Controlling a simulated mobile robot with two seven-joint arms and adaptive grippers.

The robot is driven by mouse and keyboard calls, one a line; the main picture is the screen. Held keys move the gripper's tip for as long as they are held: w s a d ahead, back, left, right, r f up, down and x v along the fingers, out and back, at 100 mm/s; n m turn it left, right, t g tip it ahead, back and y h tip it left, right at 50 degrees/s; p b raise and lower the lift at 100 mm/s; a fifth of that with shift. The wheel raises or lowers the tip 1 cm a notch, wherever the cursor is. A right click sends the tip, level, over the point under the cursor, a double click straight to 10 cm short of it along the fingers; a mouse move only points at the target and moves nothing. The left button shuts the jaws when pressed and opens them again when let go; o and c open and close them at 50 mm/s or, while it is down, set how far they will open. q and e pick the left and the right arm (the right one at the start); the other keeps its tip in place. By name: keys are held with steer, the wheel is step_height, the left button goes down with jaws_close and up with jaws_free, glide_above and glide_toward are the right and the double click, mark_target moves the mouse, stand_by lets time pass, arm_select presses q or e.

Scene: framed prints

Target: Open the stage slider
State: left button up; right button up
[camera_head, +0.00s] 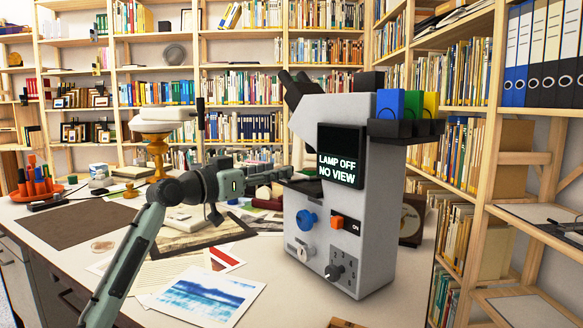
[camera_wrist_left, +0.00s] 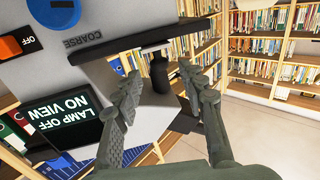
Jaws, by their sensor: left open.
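The microscope (camera_head: 375,235) is a pale grey instrument standing on the desk, with dark eyepieces at its top left. Its screen (camera_head: 341,157) reads "LAMP OFF NO VIEW"; it also shows in the left wrist view (camera_wrist_left: 62,118). The dark stage (camera_head: 308,187) juts out from its left side and appears as a black slab in the left wrist view (camera_wrist_left: 150,39). My left gripper (camera_head: 283,172) is open beside the stage. In the left wrist view, its fingertips (camera_wrist_left: 158,74) are spread near the slab, with a dark cylinder (camera_wrist_left: 161,76) beyond. I cannot single out the slider.
Prints (camera_head: 205,296) lie on the desk (camera_head: 300,302). Bookshelves (camera_head: 250,95) stand behind.

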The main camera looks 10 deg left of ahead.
arm_select(q)
steer(key=x, duration=0.5)
jaws_close()
stand_by(0.4)
